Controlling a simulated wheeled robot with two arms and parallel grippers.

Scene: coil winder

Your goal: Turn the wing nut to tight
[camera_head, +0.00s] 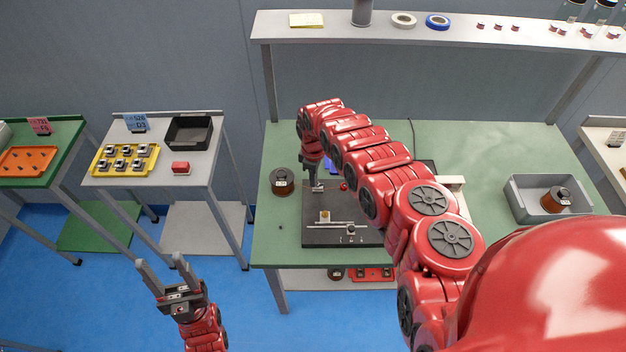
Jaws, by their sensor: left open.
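The coil winder has a dark base plate (318,236) on the green bench (285,245). It carries small metal parts, a rod across its front and a small red knob (343,187). My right gripper (316,188) points down at the back left of the winder, close beside the red knob. Its fingers are small and partly hidden, so I cannot tell whether they hold anything. The wing nut is not clearly visible; the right gripper and arm cover that area. My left gripper (160,263) is open and empty, over the blue floor left of the bench.
A copper-brown spool (282,187) stands left of the winder. A grey bin (520,202) with another spool (556,199) is at the right. A shelf (470,34) runs above the bench. A side table (205,165) at left carries a yellow tray (125,174) and black bin (190,145).

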